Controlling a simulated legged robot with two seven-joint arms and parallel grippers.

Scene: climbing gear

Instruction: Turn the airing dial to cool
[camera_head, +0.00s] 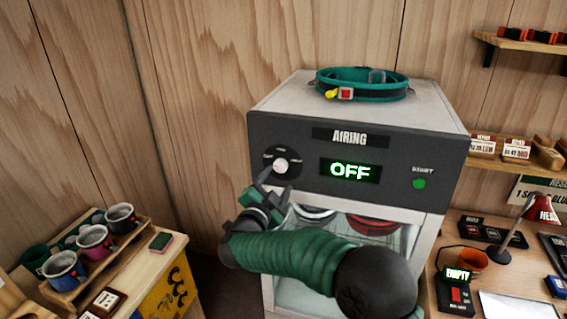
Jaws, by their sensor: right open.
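The airing dial (280,165) is a round black knob with a light centre, on the left of the dark front panel (400,178) of the airing cabinet. Small labels ring it, too small to read surely. The display (350,171) beside it reads OFF in green. My right gripper (266,186) is open just below the dial, its fingers pointing up at the dial's lower edge. I cannot tell whether they touch it. My green-sleeved right arm hides part of the cabinet's glass door. My left gripper is not in view.
A green START button (419,184) is at the panel's right. A teal harness belt (362,84) lies on the cabinet top. Mugs (93,242) stand on a rack at the left.

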